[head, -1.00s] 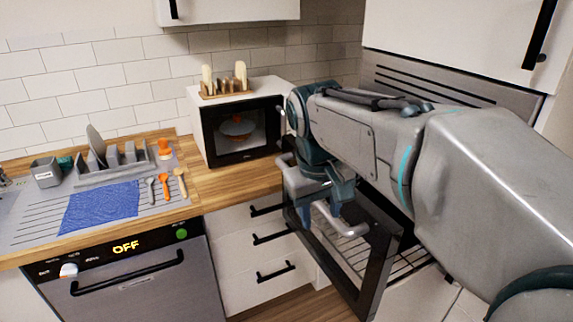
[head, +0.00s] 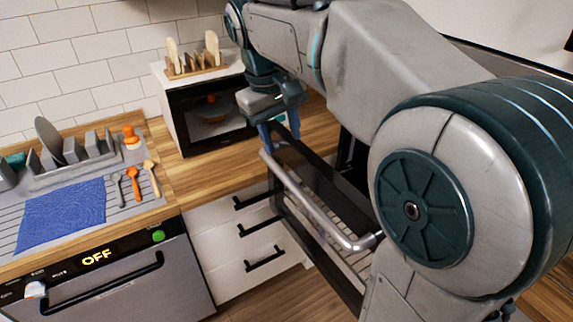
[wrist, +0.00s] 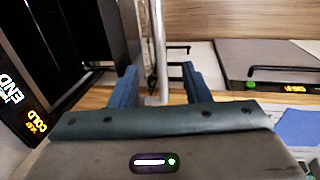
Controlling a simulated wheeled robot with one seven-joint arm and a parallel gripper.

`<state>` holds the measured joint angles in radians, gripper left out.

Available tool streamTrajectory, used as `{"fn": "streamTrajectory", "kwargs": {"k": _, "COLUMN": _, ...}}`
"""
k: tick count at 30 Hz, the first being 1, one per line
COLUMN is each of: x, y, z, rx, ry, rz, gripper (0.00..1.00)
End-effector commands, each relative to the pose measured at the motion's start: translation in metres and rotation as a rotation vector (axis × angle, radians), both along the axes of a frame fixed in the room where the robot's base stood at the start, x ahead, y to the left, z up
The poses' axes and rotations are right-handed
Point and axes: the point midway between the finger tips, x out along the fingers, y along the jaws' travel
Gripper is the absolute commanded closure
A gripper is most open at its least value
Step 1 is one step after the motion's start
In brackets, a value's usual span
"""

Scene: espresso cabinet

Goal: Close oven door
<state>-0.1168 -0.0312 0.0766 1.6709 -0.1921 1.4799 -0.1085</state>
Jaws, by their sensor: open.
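The oven door (head: 305,226) stands partly open, with a dark frame and a long silver bar handle (head: 318,205). My gripper (head: 278,142) is at the far upper end of the handle, fingers pointing down. In the wrist view my gripper (wrist: 162,82) has its two blue fingers apart and empty. The handle (wrist: 158,45) shows there as an upright bar between or just beyond the fingertips; I cannot tell whether it touches them. My arm hides much of the oven.
A wooden counter (head: 225,165) holds a white microwave (head: 165,118) close to my gripper's left. White drawers (head: 240,250) with black handles lie left of the door. A dishwasher (head: 130,290) reading OFF is at lower left. A blue cloth (head: 62,215) lies on the drainer.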

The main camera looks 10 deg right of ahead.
Motion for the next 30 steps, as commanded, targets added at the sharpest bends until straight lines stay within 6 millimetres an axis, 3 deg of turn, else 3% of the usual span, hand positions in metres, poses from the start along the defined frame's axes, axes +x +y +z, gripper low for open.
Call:
{"fn": "streamTrajectory", "kwargs": {"k": 8, "x": 0.001, "y": -0.007, "z": -0.025, "rx": 0.000, "ry": 0.003, "rz": -0.006, "gripper": 0.57}}
{"fn": "streamTrajectory", "kwargs": {"k": 21, "x": 0.005, "y": -0.023, "z": -0.112, "rx": 0.000, "ry": 0.002, "rz": -0.005, "gripper": 0.57}}
{"fn": "streamTrajectory", "kwargs": {"k": 30, "x": 0.007, "y": -0.026, "z": -0.135, "rx": 0.000, "ry": 0.000, "rz": -0.002, "gripper": 0.57}}
